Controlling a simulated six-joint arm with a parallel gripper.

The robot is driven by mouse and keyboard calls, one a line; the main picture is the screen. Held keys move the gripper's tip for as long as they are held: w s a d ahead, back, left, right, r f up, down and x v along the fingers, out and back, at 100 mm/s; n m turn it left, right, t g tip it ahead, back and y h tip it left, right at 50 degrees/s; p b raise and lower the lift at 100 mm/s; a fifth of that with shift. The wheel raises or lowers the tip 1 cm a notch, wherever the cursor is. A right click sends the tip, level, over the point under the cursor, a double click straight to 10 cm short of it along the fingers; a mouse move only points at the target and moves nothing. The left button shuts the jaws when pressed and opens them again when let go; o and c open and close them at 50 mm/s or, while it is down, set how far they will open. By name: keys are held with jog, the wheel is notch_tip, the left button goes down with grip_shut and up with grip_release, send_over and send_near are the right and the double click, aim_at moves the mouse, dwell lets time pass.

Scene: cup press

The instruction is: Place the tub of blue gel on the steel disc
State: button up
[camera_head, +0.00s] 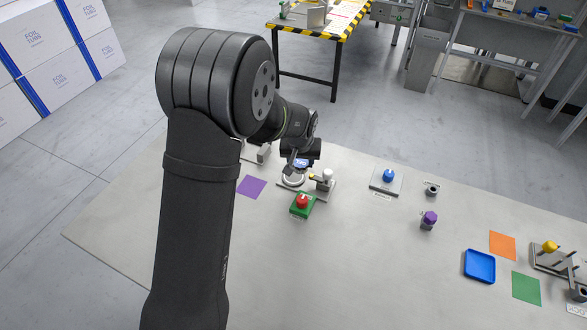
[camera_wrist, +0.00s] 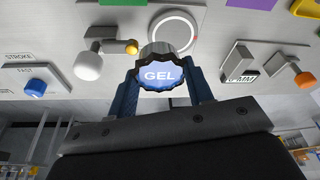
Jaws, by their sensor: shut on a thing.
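The tub of blue gel (camera_wrist: 158,77) has a dark scalloped rim and a blue top reading "GEL". My gripper (camera_wrist: 165,98) is shut on it, with a blue finger on each side in the wrist view. In the head view the tub's blue top (camera_head: 302,163) shows at my gripper (camera_head: 297,161). The steel disc (camera_wrist: 183,24) is round and pale, partly behind the tub in the wrist view. In the head view the disc (camera_head: 293,182) lies just below the tub in the picture. I cannot tell whether the tub touches the disc.
A white-knobbed fixture (camera_head: 327,175) with a yellow ball stands close to the disc's right. A red button on a green base (camera_head: 302,209) is in front. A purple mat (camera_head: 251,187) lies to the left.

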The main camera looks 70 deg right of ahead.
jog(key=w+f, duration=0.1)
jog(key=w+d, duration=0.1)
jog(key=shift+w+f, duration=0.4)
jog(key=shift+f, duration=1.95)
jog(key=shift+f, duration=0.1)
jog(key=o, duration=1)
jog(key=v, duration=1.2)
